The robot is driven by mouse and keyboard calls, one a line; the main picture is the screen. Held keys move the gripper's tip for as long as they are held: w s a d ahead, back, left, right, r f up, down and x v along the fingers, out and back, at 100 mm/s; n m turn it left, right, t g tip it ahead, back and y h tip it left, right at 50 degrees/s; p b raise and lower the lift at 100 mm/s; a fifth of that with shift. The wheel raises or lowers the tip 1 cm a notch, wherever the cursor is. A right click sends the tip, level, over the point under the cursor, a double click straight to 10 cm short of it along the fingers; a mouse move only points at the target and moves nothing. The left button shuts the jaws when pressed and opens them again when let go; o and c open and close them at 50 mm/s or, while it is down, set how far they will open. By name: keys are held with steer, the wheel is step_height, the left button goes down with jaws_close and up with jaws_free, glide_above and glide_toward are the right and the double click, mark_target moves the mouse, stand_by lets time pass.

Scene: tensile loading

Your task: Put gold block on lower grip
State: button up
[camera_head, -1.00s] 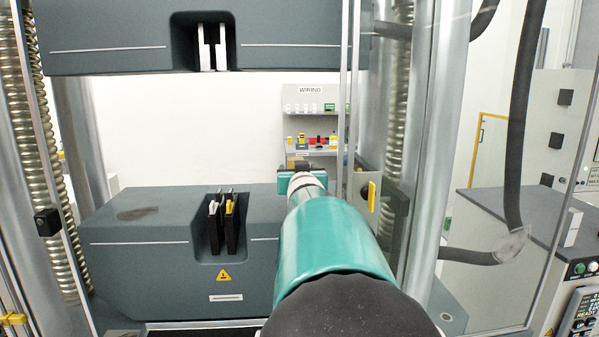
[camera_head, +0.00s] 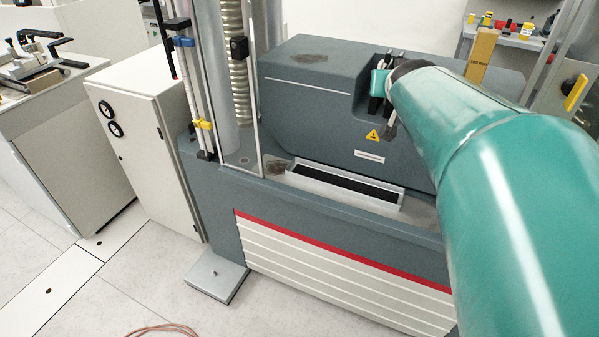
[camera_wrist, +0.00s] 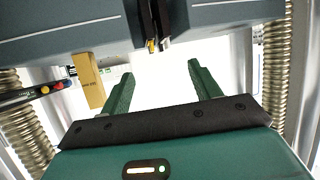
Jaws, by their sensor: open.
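The gold block (camera_head: 480,57), marked 100 mm, is upright at the right part of the grey lower housing; my arm hides its base in the head view. In the wrist view the gold block (camera_wrist: 89,82) shows left of my fingers, meeting the housing edge, outside the jaws. The lower grip (camera_head: 376,104) has dark jaws in the housing's recess and is partly covered by my gripper in the head view. The lower grip (camera_wrist: 152,25) is at top centre in the wrist view. My gripper (camera_wrist: 164,87) is open and empty, its fingers towards the grip.
The lower housing's top (camera_head: 310,57) is clear on the left. A column and screw (camera_head: 232,60) stand left of it. A shelf with small coloured parts (camera_head: 515,35) is behind the block. A shallow tray (camera_head: 345,185) lies in front.

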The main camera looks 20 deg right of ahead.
steer(key=s+a+f+n+g+y, duration=0.2)
steer(key=s+a+f, duration=0.2)
steer(key=a, duration=0.5)
steer(key=s+a+f+n+g+y, duration=0.1)
steer(key=s+a+f+n+y, duration=0.1)
steer(key=s+a+f, duration=0.3)
steer(key=s+a+f+n+g+y, duration=0.2)
steer(key=s+a+f, duration=0.3)
steer(key=a, duration=0.8)
steer(key=shift+s+a+f+n+g+y, duration=0.3)
steer(key=shift+s+y, duration=0.4)
steer(key=shift+s, duration=0.5)
steer(key=shift+r, duration=0.1)
